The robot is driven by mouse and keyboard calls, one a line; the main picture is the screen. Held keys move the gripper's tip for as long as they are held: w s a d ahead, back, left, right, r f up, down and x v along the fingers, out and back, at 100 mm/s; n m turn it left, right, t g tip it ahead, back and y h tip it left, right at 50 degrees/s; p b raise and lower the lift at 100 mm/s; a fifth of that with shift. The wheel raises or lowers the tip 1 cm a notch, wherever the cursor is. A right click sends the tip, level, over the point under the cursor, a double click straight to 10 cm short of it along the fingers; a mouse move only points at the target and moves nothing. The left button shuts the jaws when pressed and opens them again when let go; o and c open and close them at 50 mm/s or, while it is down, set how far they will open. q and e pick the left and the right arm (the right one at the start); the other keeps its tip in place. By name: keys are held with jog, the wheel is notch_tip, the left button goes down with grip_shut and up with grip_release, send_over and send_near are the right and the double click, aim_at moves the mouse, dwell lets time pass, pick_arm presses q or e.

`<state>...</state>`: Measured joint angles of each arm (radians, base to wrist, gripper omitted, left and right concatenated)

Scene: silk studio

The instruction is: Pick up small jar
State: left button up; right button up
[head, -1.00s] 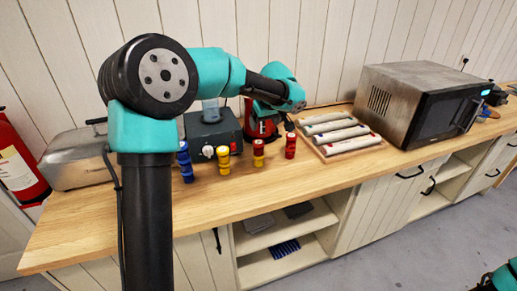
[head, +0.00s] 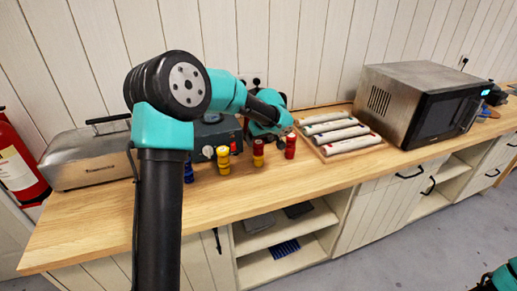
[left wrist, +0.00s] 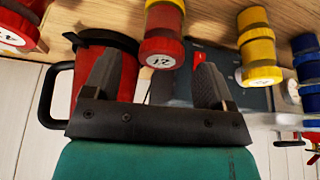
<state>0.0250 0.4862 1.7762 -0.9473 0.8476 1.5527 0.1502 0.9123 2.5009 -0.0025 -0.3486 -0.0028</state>
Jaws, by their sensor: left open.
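Several small jars stand in a row on the wooden counter in the head view: a blue one (head: 188,171), a yellow one (head: 223,160), a yellow-and-red one (head: 258,153) and a red one (head: 291,146). Which one is meant by the small jar cannot be told. My left gripper (left wrist: 155,70) is open and empty in the left wrist view. The yellow-and-red jar (left wrist: 162,45) shows between and beyond its fingers, with a numbered white label. A yellow jar (left wrist: 257,50) is to the right. In the head view the left arm largely hides the fingers.
A red jug with a black handle (left wrist: 57,95) is close behind the fingers in the left wrist view. A grey appliance (head: 212,140) stands behind the jars. A wooden tray of rolls (head: 340,152) and a microwave (head: 418,100) are at right, a toaster (head: 85,160) at left. The front counter is clear.

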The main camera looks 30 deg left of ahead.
aim_at(258, 142)
pick_arm(q)
jog(key=shift+x, duration=2.6)
jog(key=shift+c, duration=0.3)
jog(key=c, duration=1)
jog(key=shift+o, duration=0.2)
jog(key=shift+r, duration=1.7)
jog(key=shift+s+d+r, duration=0.15)
jog(key=shift+s+d, duration=0.05)
jog(key=shift+s, duration=0.05)
jog(key=s+d+r, duration=0.1)
jog(key=s+d, duration=0.7)
jog(key=s, duration=0.5)
jog(key=shift+s+r, duration=0.1)
jog(key=shift+r, duration=0.05)
